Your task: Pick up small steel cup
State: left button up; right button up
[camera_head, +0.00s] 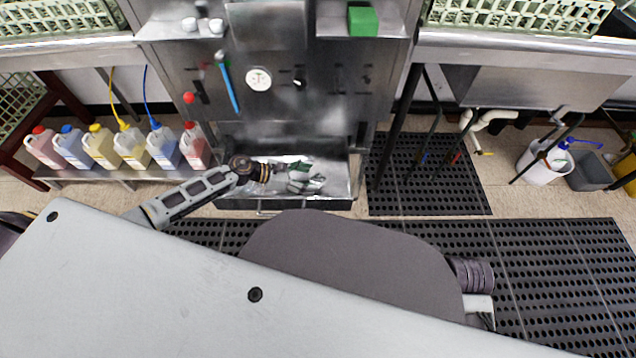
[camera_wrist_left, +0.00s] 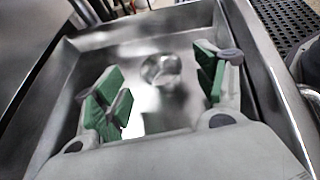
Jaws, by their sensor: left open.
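The small steel cup (camera_wrist_left: 160,70) shows in the left wrist view, inside a shiny steel tray (camera_wrist_left: 68,92). It lies beyond and between the green-padded fingers of my left gripper (camera_wrist_left: 160,85). Those fingers are spread wide with nothing between them. In the head view my left gripper (camera_head: 307,180) reaches over the same steel tray (camera_head: 338,168) at the foot of the steel machine. I cannot make out the cup for certain in the head view. My right gripper is not in view.
Several coloured jugs (camera_head: 133,147) stand on a low shelf left of the tray. The steel machine (camera_head: 290,100) rises behind it. Black perforated mats (camera_head: 430,172) cover the floor to the right. A white bucket (camera_head: 543,163) stands at the far right.

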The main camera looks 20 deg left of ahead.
aim_at(318, 182)
pick_arm(q)
jog(key=shift+x, duration=0.95)
jog(key=shift+w+d+f, duration=0.1)
jog(key=shift+d+f, duration=0.1)
jog(key=shift+d, duration=0.1)
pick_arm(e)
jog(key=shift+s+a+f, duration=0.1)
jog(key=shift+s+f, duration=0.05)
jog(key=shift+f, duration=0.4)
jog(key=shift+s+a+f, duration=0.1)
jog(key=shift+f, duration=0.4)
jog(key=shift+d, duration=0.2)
pick_arm(q)
jog(key=shift+c, duration=0.7)
jog(key=c, duration=0.8)
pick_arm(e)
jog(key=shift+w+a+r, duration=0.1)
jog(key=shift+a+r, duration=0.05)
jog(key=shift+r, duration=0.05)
